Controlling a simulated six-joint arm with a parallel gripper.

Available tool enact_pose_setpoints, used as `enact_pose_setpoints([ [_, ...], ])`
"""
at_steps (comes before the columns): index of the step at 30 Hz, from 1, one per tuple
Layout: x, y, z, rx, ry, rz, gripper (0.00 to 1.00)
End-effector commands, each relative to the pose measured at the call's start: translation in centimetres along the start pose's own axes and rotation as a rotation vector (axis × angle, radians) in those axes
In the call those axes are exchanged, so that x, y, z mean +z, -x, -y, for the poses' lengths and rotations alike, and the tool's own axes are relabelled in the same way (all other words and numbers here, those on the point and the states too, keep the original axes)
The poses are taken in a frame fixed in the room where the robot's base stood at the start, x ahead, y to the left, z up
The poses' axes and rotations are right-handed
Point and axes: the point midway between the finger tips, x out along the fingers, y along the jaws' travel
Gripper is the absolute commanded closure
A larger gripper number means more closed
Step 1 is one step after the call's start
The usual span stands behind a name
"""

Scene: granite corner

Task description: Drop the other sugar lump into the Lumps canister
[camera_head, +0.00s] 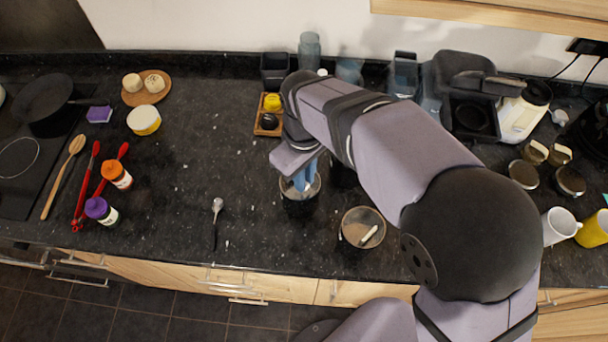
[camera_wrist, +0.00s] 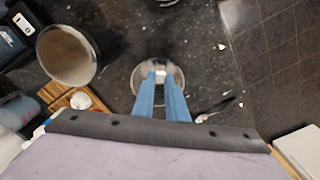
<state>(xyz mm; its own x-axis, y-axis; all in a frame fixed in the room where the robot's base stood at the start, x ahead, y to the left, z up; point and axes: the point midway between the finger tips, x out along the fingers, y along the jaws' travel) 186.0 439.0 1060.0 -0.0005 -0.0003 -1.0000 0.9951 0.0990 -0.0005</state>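My gripper (camera_head: 304,183) points down at the mouth of a round, glass-like canister (camera_head: 299,205). The wrist view shows the same rim (camera_wrist: 138,84) around my blue fingertips (camera_wrist: 158,74). The fingers are close together, with a small pale piece, seemingly a sugar lump (camera_wrist: 158,72), in the narrow gap between the tips. No label can be read on this canister, and its floor is mostly hidden by the fingers. A second open canister with a beige inside (camera_wrist: 68,55) stands beside it, mostly behind my arm in the head view.
A glass bowl (camera_head: 351,216) with a pale piece in it stands right of the canister. A spoon (camera_head: 217,206) lies to the left. A wooden tray (camera_head: 260,127) with small items is behind. Jars (camera_head: 522,174) and mugs (camera_head: 560,226) stand far right.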

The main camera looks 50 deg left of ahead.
Motion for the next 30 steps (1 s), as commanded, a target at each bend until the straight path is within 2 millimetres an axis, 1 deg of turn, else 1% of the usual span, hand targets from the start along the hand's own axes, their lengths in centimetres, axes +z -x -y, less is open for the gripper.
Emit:
enact_pose_setpoints([
  [1,0.0,0.0,0.0,0.0,0.0,0.0,0.75],
  [2,0.0,0.0,0.0,0.0,0.0,0.0,0.68],
  [11,0.0,0.0,0.0,0.0,0.0,0.0,0.68],
  [14,0.0,0.3,0.0,0.0,0.0,-0.001,0.68],
  [17,-0.1,1.2,-0.1,0.002,0.0,-0.004,0.68],
  [27,-0.1,5.7,0.0,0.002,0.0,-0.004,0.68],
  [30,-0.1,6.6,0.0,0.001,0.0,-0.002,0.68],
])
